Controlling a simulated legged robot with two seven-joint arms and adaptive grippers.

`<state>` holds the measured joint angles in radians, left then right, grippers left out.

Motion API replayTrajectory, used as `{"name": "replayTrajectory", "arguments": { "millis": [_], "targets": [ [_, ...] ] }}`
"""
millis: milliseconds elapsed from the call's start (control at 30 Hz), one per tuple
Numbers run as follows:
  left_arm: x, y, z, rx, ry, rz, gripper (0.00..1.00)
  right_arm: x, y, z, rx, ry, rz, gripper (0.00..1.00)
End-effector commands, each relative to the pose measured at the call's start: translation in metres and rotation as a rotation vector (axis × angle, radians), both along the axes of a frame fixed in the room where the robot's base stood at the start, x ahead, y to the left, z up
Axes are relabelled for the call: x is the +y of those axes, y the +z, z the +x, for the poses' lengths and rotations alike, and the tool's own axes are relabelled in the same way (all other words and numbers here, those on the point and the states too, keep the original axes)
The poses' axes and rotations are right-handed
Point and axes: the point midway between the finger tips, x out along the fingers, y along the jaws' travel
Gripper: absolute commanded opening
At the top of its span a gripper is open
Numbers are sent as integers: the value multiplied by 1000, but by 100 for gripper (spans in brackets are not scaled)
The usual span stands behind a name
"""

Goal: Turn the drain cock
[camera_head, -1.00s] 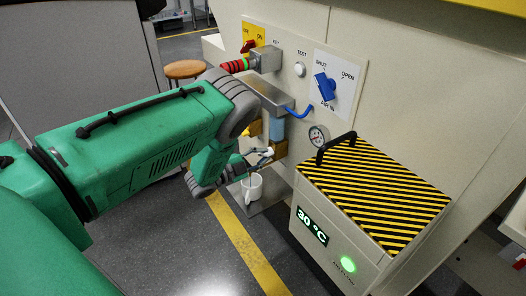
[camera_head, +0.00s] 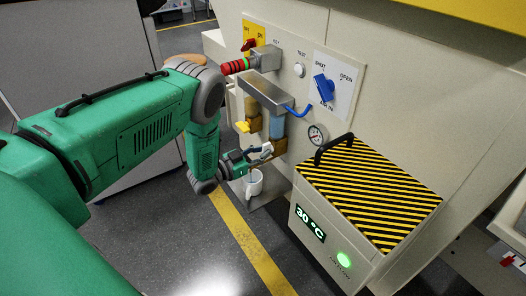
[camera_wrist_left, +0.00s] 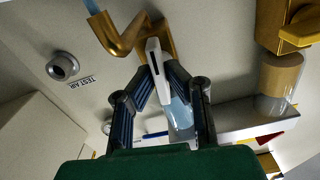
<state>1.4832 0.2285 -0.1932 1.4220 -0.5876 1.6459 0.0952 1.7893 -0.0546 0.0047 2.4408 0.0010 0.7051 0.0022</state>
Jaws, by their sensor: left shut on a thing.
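The drain cock's white lever (camera_wrist_left: 157,65) sits on a bent brass pipe (camera_wrist_left: 124,36) in the left wrist view. In the head view the lever (camera_head: 266,148) is small, below the clear blue-tinted bowl (camera_head: 277,126) on the panel. My left gripper (camera_head: 257,152) comes in from the left and meets the lever. In the left wrist view my left gripper (camera_wrist_left: 160,72) has its two fingertips on either side of the lever, shut on it. A white mug (camera_head: 253,187) stands beneath the cock. My right gripper is not in view.
A striped box (camera_head: 370,190) with a black handle stands at right. A yellow tab (camera_head: 242,127) hangs beside the other bowl.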

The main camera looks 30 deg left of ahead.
Motion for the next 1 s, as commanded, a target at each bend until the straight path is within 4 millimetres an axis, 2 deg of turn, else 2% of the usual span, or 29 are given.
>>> {"name": "replayTrajectory", "arguments": {
  "millis": [33, 400, 833, 867, 900, 1000],
  "targets": [
    [2, -7, -5, 28, 3, -19, 0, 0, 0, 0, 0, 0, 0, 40],
    [1, -8, -5, 68, 2, -110, 0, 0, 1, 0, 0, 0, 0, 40],
    [1, -8, -5, 72, 2, -116, 0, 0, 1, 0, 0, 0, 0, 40],
    [1, -8, -5, 71, 1, -117, 21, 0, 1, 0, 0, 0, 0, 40],
    [1, -7, -5, 70, 1, -116, 30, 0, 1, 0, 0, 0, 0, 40],
    [0, -5, -4, 64, 0, -116, 30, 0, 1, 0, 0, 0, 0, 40]
  ]
}}
